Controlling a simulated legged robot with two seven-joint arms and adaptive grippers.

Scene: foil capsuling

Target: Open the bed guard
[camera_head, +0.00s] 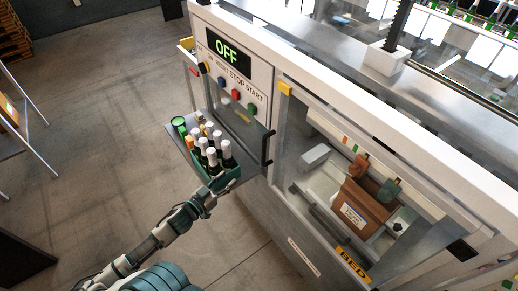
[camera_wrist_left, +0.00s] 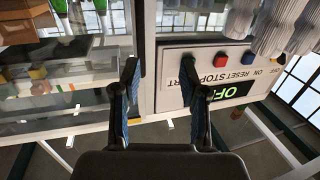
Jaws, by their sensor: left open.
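The bed guard (camera_head: 300,125) looks like a clear framed panel on the machine front, over the bay marked with a yellow BED label (camera_head: 354,264). It appears closed, though the clear pane is hard to make out. A dark bar (camera_head: 328,226) runs along the bay's lower front, and a dark upright handle (camera_head: 268,148) stands left of the bay. Inside is a brown block (camera_head: 359,210) with a white label. My left gripper (camera_head: 217,186) is left of the bay, by the bottle crate. In the left wrist view its fingers (camera_wrist_left: 160,68) are apart and empty. My right gripper is out of view.
A crate of bottles (camera_head: 232,182) stands on a shelf at the machine's left front, close to my left gripper. Above it is the control panel (camera_head: 238,80) with an OFF display and several buttons. Open floor (camera_head: 100,120) lies to the left.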

